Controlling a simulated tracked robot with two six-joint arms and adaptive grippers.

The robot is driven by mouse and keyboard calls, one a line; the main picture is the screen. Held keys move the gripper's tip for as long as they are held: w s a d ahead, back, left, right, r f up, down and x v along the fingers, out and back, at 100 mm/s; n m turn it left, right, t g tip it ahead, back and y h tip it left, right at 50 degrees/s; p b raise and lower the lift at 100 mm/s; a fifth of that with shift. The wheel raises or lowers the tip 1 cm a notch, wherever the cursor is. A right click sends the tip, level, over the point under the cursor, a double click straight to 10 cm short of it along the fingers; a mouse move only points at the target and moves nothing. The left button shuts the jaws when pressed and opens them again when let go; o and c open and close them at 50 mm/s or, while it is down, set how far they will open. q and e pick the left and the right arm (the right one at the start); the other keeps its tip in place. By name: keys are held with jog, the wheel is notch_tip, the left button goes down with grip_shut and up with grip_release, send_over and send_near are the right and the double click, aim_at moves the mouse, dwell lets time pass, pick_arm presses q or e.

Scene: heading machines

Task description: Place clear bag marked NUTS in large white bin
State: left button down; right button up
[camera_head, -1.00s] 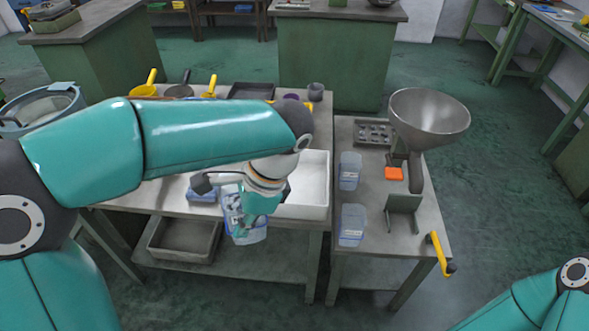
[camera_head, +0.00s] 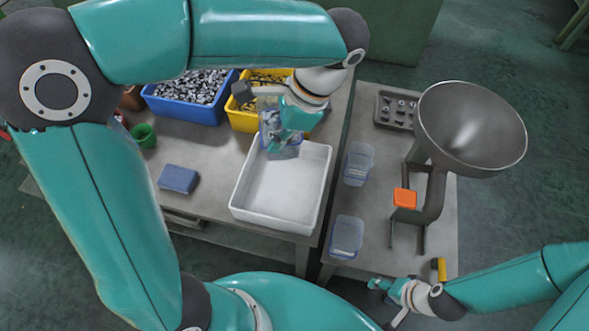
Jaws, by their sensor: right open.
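The large white bin (camera_head: 243,206) stands on the left workbench and looks empty inside. My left gripper (camera_head: 287,132) is shut on a clear bag (camera_head: 284,151) with bluish contents. The bag hangs over the far part of the bin, near its back rim. The gripper partly covers the bag, and I cannot read any marking on it. I cannot tell whether the bag touches the bin. My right gripper (camera_head: 378,285) is open and empty near the front edge of the right table.
A blue bin of metal parts (camera_head: 190,108) and a yellow bin (camera_head: 243,121) stand behind the white bin. A blue packet (camera_head: 178,179) lies left of it. Two clear containers (camera_head: 358,165) (camera_head: 347,237), a metal funnel (camera_head: 470,130) and an orange block (camera_head: 405,198) are on the right table.

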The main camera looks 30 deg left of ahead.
pick_arm(q)
jog(key=shift+w+a+f, duration=0.1)
jog(key=shift+f, duration=0.15)
notch_tip(320, 180, down, 19)
jog(key=shift+f, duration=0.2)
jog(key=shift+f, duration=0.1)
jog(key=c, duration=1.3)
grip_release()
jog(key=v, duration=1.2)
jog(key=shift+b, duration=0.35)
